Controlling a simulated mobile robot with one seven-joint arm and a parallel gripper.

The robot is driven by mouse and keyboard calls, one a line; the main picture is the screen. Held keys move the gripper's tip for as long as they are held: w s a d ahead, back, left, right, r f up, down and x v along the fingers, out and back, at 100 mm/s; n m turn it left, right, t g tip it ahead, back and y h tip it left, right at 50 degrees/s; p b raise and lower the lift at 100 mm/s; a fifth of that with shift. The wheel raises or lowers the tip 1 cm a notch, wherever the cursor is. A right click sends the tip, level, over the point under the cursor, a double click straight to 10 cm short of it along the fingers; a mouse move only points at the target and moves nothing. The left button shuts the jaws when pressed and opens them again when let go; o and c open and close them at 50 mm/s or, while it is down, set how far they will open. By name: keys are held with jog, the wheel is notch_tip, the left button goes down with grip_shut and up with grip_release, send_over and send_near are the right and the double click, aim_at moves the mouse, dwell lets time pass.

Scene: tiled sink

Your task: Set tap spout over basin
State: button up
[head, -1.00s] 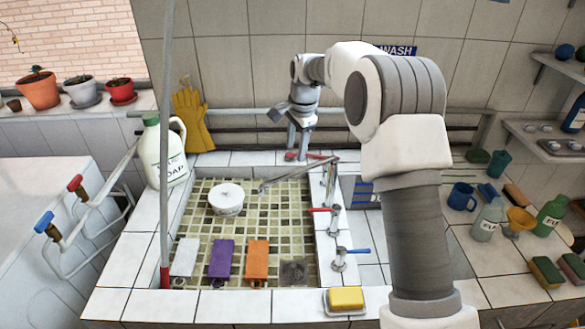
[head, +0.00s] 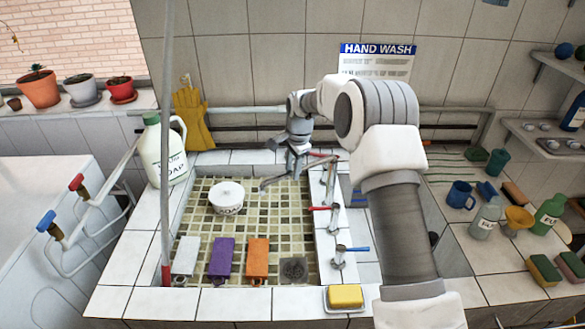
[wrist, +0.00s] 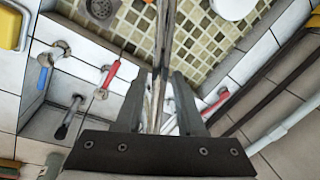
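The grey tap spout (head: 274,182) is a thin bar that reaches left from the tap row over the back right part of the mosaic-tiled basin (head: 285,226). My gripper (head: 293,172) points down at the spout, near the basin's back right corner, and hides part of it. In the wrist view the spout (wrist: 161,45) runs lengthwise between the two dark fingers of my gripper (wrist: 158,78). The fingers are apart, with a narrow gap visible on each side of the spout. Whether either finger touches it lower down is unclear.
A white soap tub (head: 227,198) stands in the basin, with grey, purple and orange blocks along its front. Taps with red (head: 320,209) and blue (head: 357,249) handles line the right ledge. A soap jug (head: 163,152) stands at left and a vertical pole (head: 166,120) crosses the view.

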grip_shut()
dwell(1.1)
